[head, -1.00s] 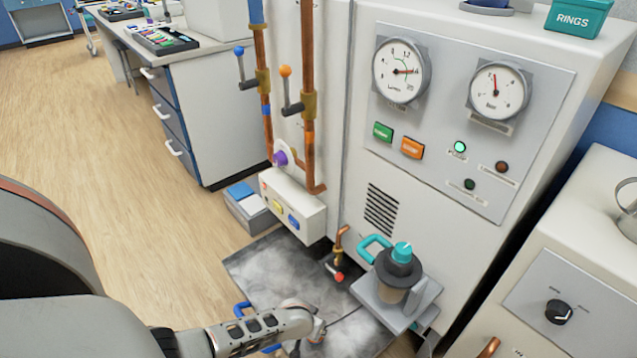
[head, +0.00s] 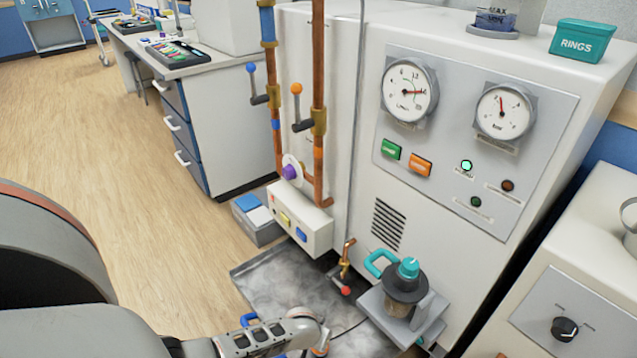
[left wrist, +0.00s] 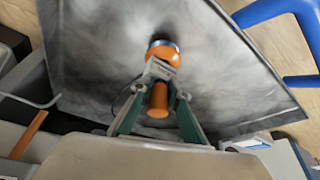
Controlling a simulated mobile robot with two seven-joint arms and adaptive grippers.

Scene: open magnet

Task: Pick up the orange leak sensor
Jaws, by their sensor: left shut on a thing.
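The orange leak sensor (left wrist: 162,52) shows in the left wrist view as a round orange body with a silver band, with an orange stem pointing back toward the camera. My left gripper (left wrist: 160,70) is shut on it, the two green-sided fingers on either side of the stem. In the head view my left gripper (head: 320,338) is at the bottom, over the front part of the grey drip tray (head: 275,285). The sensor is mostly hidden there by the gripper. I cannot tell whether it touches the tray. My right gripper is not in view.
The white machine cabinet (head: 435,220) rises behind. A blue handle (left wrist: 295,40) is at the wrist view's upper right.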

